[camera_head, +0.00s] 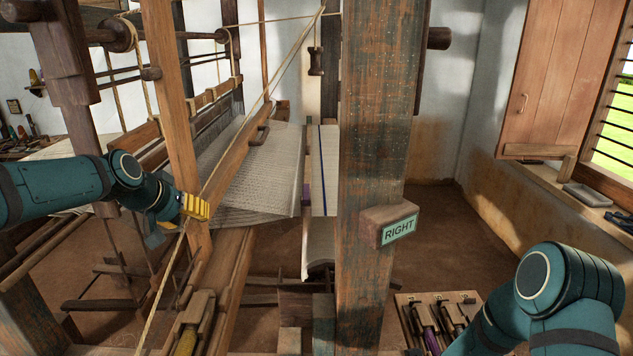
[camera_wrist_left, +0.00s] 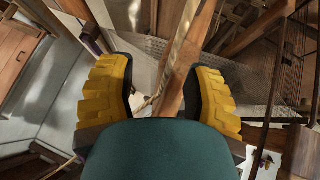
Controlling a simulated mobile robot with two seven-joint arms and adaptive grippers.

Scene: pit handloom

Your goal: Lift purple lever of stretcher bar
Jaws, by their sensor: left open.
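My left gripper (camera_head: 195,207) is in front of a slanting wooden loom post (camera_head: 172,110) in the head view. In the left wrist view, its yellow fingers (camera_wrist_left: 158,85) are spread wide and empty, with a wooden beam and cord (camera_wrist_left: 178,75) beyond the gap. A small dark purple piece (camera_wrist_left: 96,42) shows beyond the left finger in the wrist view, too small to identify. The white woven cloth (camera_head: 265,172) lies behind the post. My right arm shows at lower right, its gripper out of view.
A thick worn post (camera_head: 375,150) with a RIGHT sign (camera_head: 399,230) stands at the centre. A wooden tool box (camera_head: 408,300) with several handles, one purple, sits at lower right. A taut cord (camera_head: 177,255) runs below the left gripper. Open floor (camera_head: 455,230) lies at right.

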